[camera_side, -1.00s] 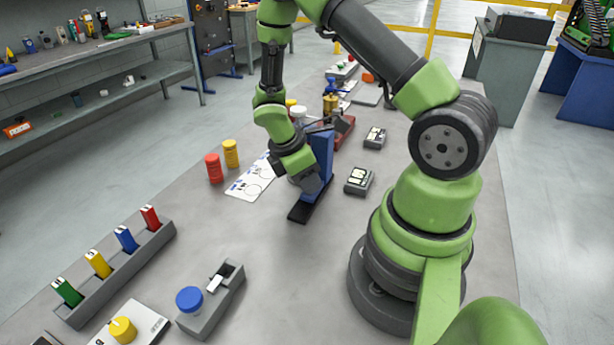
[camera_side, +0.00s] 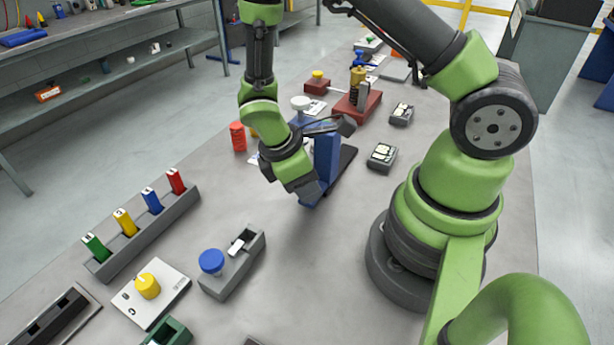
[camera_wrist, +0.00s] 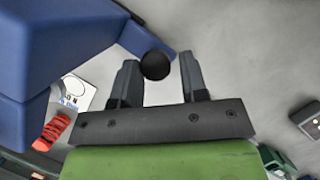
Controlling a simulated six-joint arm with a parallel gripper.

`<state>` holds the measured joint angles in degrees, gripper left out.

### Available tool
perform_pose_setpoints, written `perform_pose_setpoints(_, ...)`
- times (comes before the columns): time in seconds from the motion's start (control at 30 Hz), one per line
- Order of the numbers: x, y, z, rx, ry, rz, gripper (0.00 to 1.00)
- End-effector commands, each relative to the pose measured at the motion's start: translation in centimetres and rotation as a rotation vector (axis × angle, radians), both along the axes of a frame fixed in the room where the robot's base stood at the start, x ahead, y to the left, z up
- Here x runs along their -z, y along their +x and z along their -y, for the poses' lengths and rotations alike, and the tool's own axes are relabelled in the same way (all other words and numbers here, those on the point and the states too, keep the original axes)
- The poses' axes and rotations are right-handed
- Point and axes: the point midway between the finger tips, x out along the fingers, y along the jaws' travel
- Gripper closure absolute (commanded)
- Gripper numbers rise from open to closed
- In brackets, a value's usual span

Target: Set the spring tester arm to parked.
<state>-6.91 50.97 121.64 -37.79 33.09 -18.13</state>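A blue upright device (camera_side: 326,158) on a dark base (camera_side: 348,156) stands mid-bench; I cannot tell whether it is the spring tester. My gripper (camera_side: 308,190) is beside its near left side. In the wrist view the blue body (camera_wrist: 50,45) fills the upper left, and a blue bar with a round black knob (camera_wrist: 155,65) reaches toward me. My gripper (camera_wrist: 158,72) is open, with one finger on each side of the knob and a gap at the right finger. A red-based device (camera_side: 358,104) with a dark spring and yellow top stands farther back.
A grey rack (camera_side: 150,232) holds several coloured blocks at left. A blue-knobbed grey box (camera_side: 232,268) and a yellow-dial plate (camera_side: 165,300) are in front. A small grey box (camera_side: 382,157) lies right of the blue device. A red cylinder (camera_side: 238,136) stands behind left.

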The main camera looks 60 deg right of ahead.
Motion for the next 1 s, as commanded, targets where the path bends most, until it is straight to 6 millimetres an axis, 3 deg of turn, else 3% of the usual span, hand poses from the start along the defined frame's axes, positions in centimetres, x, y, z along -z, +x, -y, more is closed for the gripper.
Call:
perform_pose_setpoints(0.03, 0.0, 0.0, 0.0, -0.003, 0.000, -0.002, 0.50)
perform_pose_setpoints(0.07, 0.0, 0.0, 0.0, -0.003, 0.000, -0.002, 0.44)
perform_pose_setpoints(0.43, -0.6, 0.3, -0.1, -0.001, -0.003, 0.003, 0.44)
perform_pose_setpoints(0.8, -7.0, 2.1, -2.0, -0.002, 0.001, 0.006, 0.44)
perform_pose_setpoints(1.0, -8.9, 2.6, -2.6, -0.002, 0.000, 0.002, 0.44)
